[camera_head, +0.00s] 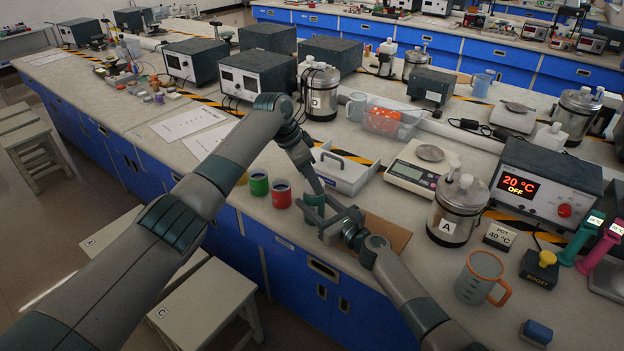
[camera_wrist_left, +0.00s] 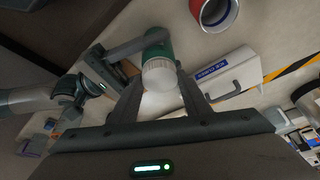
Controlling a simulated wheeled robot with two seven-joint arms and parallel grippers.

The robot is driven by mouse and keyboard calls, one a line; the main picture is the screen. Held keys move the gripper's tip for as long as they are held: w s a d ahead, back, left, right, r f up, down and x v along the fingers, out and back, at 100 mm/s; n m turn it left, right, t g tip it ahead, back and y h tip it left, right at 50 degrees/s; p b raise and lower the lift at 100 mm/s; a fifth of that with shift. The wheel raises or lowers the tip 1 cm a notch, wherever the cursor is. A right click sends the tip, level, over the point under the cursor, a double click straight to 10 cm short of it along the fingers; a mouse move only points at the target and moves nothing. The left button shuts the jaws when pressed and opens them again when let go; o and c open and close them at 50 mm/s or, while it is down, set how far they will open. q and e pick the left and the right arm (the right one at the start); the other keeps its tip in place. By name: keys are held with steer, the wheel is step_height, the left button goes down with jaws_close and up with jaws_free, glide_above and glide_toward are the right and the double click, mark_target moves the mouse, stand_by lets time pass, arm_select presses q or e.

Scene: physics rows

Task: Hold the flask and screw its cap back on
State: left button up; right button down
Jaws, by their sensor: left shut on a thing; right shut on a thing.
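The flask (camera_head: 313,209) is green and stands upright above the counter's front edge. My right gripper (camera_head: 328,220) is shut around its body from the right side. In the left wrist view the flask (camera_wrist_left: 157,44) has a round white cap (camera_wrist_left: 160,76) at its near end. My left gripper (camera_wrist_left: 160,88) is shut on this cap, a finger on either side. The cap sits against the flask's top; I cannot tell how far its thread is engaged. In the head view the left gripper (camera_head: 316,188) comes down from above and hides the cap.
A red can (camera_head: 281,194) and a green can (camera_head: 259,184) stand just left of the flask. A white box with a handle (camera_head: 342,170) is behind it. A brown board (camera_head: 385,232) lies to the right, near steel pot A (camera_head: 457,212) and a scale (camera_head: 418,168).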

arm_select(q)
steer(key=m, duration=0.1)
steer(key=m+g, duration=0.1)
steer(key=m, duration=0.2)
steer(key=shift+w+g, duration=0.25)
steer(key=shift+g, duration=0.05)
steer(key=shift+a, duration=0.1)
steer(key=o, duration=1.1)
steer(key=shift+h, duration=0.3)
steer(key=shift+r, duration=0.15)
steer(key=shift+s+r, duration=0.1)
steer(key=shift+r, duration=2.05)
steer(key=shift+o, duration=0.7)
steer(key=o, duration=0.4)
steer(key=shift+o, duration=0.2)
